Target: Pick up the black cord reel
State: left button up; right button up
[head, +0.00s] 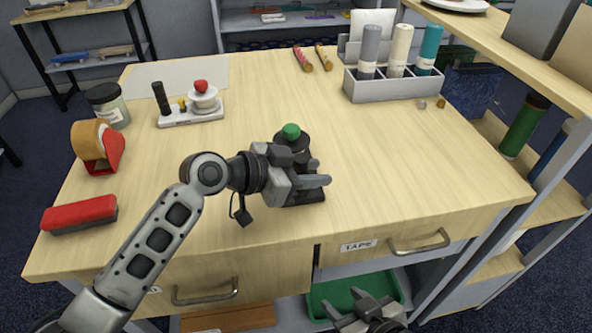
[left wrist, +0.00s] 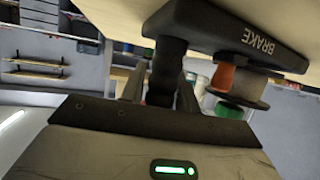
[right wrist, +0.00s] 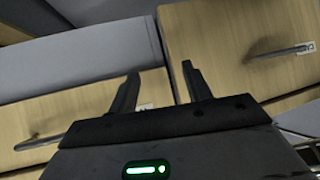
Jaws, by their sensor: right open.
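The black cord reel (head: 313,196) is on the right-centre of the table, with a green knob (head: 291,131) on top. My left gripper (head: 318,173) is at it and hides much of it in the head view. In the left wrist view, which is upside down, its black base (left wrist: 225,30) reads BRAKE. Its upright black handle (left wrist: 167,68) stands between my left fingers; whether they press on it is unclear. An orange knob (left wrist: 223,79) and a spool (left wrist: 250,90) are beside the handle. My right gripper (right wrist: 160,72) is open and empty, below the table's front edge by the drawers.
A white reel unit (head: 192,116) with a red knob stands behind to the left. A grey rack (head: 398,88) holds bottles behind. A green tray (head: 330,293) is under the table.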

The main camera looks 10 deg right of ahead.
pick_arm(q)
grip_shut()
jog(key=shift+r, duration=0.1)
jog(key=shift+r, duration=0.55)
jog(key=r, duration=0.2)
jog(key=shift+s+r, duration=0.2)
jog(key=shift+r, duration=0.15)
jog(key=s+a+r, duration=0.3)
jog(key=s+r, duration=0.6)
jog(key=s, duration=0.4)
jog(key=shift+s, duration=0.15)
jog(key=shift+a, duration=0.1)
